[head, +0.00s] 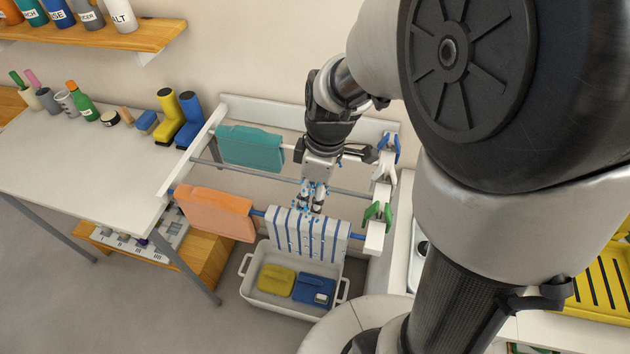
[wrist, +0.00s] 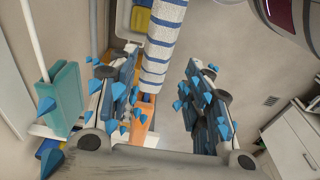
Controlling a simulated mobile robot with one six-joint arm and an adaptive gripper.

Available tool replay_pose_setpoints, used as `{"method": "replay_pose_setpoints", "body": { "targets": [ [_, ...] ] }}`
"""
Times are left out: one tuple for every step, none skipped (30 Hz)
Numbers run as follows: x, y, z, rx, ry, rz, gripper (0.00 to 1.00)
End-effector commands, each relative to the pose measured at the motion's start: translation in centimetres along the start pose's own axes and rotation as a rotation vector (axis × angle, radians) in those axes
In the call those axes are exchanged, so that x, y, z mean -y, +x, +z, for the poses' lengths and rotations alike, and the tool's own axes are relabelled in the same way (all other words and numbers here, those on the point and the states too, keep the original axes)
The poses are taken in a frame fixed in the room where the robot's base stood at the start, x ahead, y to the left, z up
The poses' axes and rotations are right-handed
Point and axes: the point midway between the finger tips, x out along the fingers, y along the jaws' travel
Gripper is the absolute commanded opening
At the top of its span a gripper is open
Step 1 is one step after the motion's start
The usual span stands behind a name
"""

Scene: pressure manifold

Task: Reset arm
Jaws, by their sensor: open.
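My gripper (head: 313,198) hangs pointing down from my arm over the drying rack, close to the top of a white and blue striped towel (head: 304,237). In the wrist view my gripper (wrist: 162,75) has its fingers wide apart, with small blue cone shapes on them. The striped towel (wrist: 165,38) shows in the gap between the fingers, seemingly beyond them; nothing is visibly held. I cannot tell whether the fingers touch the towel. The towel hangs over the front bar of the rack.
A teal towel (head: 250,147) hangs on the back bar, an orange one (head: 215,212) at front left. Clips (head: 378,214) sit at the rack's right end. A white basket (head: 268,305) with yellow and blue items stands below. A table (head: 85,165) is left.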

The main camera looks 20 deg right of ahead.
Motion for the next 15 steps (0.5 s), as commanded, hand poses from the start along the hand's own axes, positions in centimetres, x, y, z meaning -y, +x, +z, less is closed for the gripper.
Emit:
{"method": "replay_pose_setpoints", "body": {
  "targets": [
    [-0.1, -0.9, 0.0, -0.002, 0.0, 0.004, 0.45],
    [-0.1, -1.4, 0.0, -0.002, 0.0, 0.005, 0.45],
    [-0.1, -1.9, 0.0, -0.001, 0.001, 0.003, 0.45],
    [-0.1, -2.2, 0.0, -0.001, 0.001, 0.003, 0.45],
    [-0.1, -2.5, 0.0, -0.001, 0.001, 0.002, 0.45],
    [0.0, -2.8, 0.0, -0.001, 0.001, 0.001, 0.45],
    [-0.1, -2.9, 0.0, -0.001, 0.002, 0.002, 0.45],
    [-0.1, -3.0, 0.0, -0.001, 0.002, 0.001, 0.45],
    [0.0, -3.1, 0.0, 0.0, 0.002, 0.001, 0.45],
    [0.0, -3.2, 0.0, 0.0, 0.002, 0.001, 0.45],
    [0.0, -3.3, 0.0, 0.0, 0.004, 0.001, 0.45],
    [0.1, -3.4, 0.0, -0.001, 0.01, 0.004, 0.45],
    [0.3, -3.6, 0.1, -0.003, 0.019, 0.008, 0.45],
    [0.5, -3.9, 0.1, -0.005, 0.034, 0.015, 0.45],
    [0.9, -4.3, 0.2, -0.009, 0.061, 0.027, 0.45]
  ]
}}
